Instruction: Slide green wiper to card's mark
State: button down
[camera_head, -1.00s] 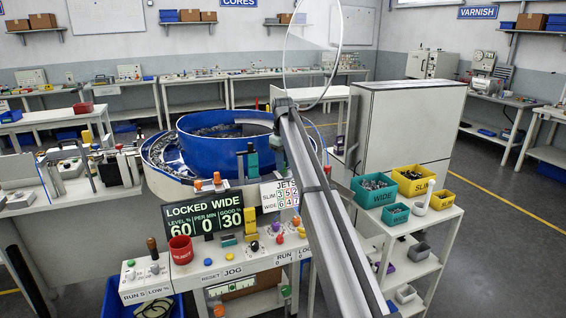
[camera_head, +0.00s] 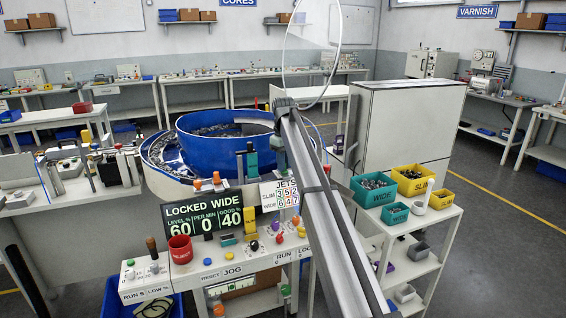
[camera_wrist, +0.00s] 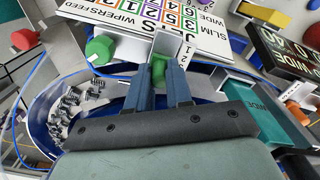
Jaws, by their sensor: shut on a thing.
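In the wrist view, my gripper (camera_wrist: 160,82) has its two blue fingers closed around a small green wiper (camera_wrist: 158,68). A pale block just beyond the wiper overlaps the edge of the printed card (camera_wrist: 120,14). The card reads WIPERS, FEED, JETS, SLIM and WIDE, with coloured number rows. It also shows in the head view (camera_head: 280,193), reading JETS, SLIM 352 and WIDE 647. The wiper and fingertips cannot be made out in the head view. The wiper's exact setting against the card cannot be read.
The blue bowl (camera_head: 222,150) holds metal parts. Beside my gripper are a green knob (camera_wrist: 100,48) and a teal WIDE piece (camera_wrist: 262,110). The display (camera_head: 203,220) reads LOCKED WIDE, 60, 0, 40. Knobs and a red cup (camera_head: 181,249) crowd the front bench.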

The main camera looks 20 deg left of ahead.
jog(key=c, duration=1)
grip_release()
notch_tip(320, 180, up, 14)
jog(key=shift+f, duration=0.1)
